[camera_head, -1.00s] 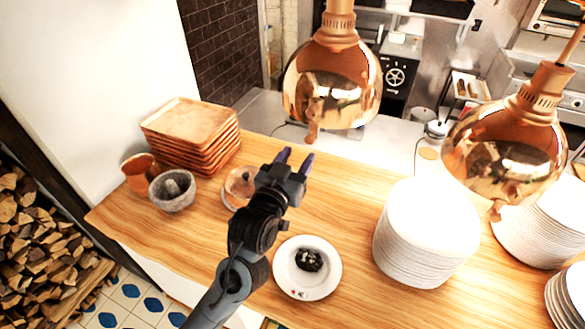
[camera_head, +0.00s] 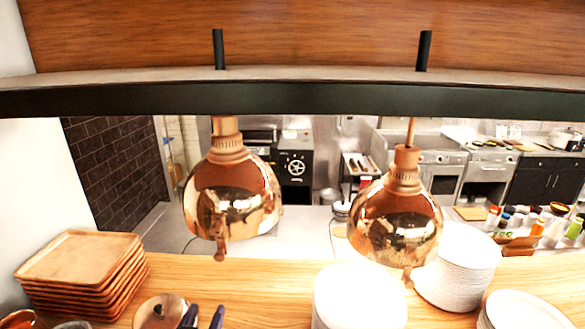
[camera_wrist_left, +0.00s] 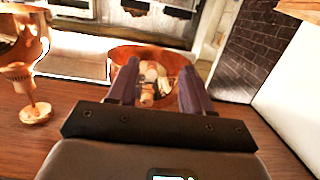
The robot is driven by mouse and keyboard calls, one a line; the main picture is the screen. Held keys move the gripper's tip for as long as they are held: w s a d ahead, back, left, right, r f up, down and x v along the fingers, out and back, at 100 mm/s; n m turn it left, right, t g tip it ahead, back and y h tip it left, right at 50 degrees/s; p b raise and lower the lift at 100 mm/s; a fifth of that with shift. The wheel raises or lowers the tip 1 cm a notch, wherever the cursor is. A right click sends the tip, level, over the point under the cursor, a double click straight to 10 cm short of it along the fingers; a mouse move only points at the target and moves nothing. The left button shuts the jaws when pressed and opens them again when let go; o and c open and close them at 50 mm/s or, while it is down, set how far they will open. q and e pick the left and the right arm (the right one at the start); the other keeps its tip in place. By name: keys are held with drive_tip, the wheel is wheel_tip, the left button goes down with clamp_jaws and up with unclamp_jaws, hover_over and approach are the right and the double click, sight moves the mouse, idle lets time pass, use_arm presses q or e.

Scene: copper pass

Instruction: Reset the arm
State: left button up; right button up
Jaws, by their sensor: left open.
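My left gripper (camera_head: 203,314) shows at the bottom edge of the head view, only its two dark fingertips in sight. The fingers are apart with nothing between them. In the left wrist view the open gripper (camera_wrist_left: 159,72) points toward a copper bowl (camera_wrist_left: 122,54) with light and brown items in or beyond it. In the head view a round copper dish (camera_head: 152,311) lies just left of the fingertips. I cannot tell whether it is the same vessel. The rest of the left arm is below the head view. My right gripper is in no view.
Two copper heat lamps, left (camera_head: 232,195) and right (camera_head: 395,222), hang over the wooden counter (camera_head: 262,290). Stacked wooden trays (camera_head: 82,262) stand at left. White plate stacks, front (camera_head: 358,295) and back (camera_head: 458,270), stand at right.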

use_arm(q)
drive_tip(key=s+a+f+g+p, duration=0.1)
drive_tip(key=s+f+g+p, duration=0.45)
drive_tip(key=s+f, duration=0.85)
drive_tip(key=s+f+m+g, duration=0.2)
drive_tip(key=s+g, duration=0.5)
drive_tip(key=s, duration=0.8)
drive_tip(key=shift+a+f+h, duration=0.2)
drive_tip(key=shift+f+h, duration=0.2)
drive_tip(key=shift+f, duration=0.3)
drive_tip(key=shift+g, duration=0.25)
drive_tip(key=shift+o, duration=0.4)
